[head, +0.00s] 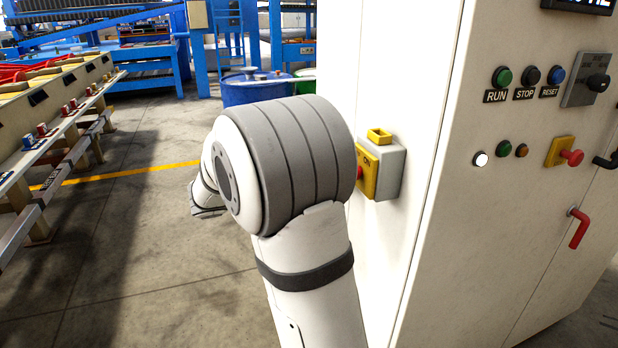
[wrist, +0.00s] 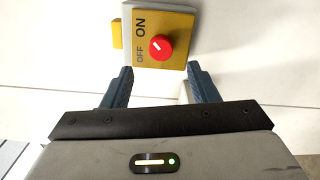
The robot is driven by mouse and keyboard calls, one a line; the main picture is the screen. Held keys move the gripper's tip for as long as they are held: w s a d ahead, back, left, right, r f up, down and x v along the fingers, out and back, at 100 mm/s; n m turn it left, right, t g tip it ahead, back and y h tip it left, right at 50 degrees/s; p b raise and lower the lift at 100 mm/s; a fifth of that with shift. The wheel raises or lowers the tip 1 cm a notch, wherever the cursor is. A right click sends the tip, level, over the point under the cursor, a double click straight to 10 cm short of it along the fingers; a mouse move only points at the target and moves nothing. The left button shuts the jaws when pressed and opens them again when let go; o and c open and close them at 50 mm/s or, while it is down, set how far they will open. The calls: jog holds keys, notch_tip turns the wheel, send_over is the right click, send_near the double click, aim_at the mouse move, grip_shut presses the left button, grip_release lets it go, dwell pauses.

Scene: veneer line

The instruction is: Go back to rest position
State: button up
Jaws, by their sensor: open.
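My gripper (wrist: 160,88) shows in the wrist view, its two dark fingers apart with nothing between them. Just beyond the fingertips is a yellow switch plate (wrist: 176,22) marked ON and OFF, with a round red knob (wrist: 161,47) whose white mark is tilted. I cannot tell whether the fingers touch the switch box. In the head view the switch box (head: 390,172) sits on the side of the white cabinet, partly hidden behind my arm. My gripper is hidden in the head view.
The white cabinet (head: 420,60) stands close on the right, with buttons and a red handle (head: 578,228) on its front. A blue drum (head: 256,88) stands behind my arm. A conveyor frame (head: 60,115) runs along the left. The floor (head: 150,240) between is clear.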

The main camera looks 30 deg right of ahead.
jog(key=shift+s, duration=0.1)
jog(key=s+a+f+n+t+y+p, duration=0.1)
jog(key=s+a+y+p, duration=0.2)
jog(key=s+y, duration=0.15)
jog(key=s+a+f+t+y+p, duration=0.1)
jog(key=s+a+y+p, duration=0.25)
jog(key=s, duration=0.25)
jog(key=s+a+t+y+p, duration=0.2)
jog(key=a+y, duration=0.2)
jog(key=a, duration=0.2)
jog(key=s+a+t+y+p, duration=0.2)
jog(key=a+t+y, duration=0.1)
jog(key=a+y, duration=0.2)
jog(key=shift+s+a, duration=0.35)
jog(key=shift+a, duration=0.9)
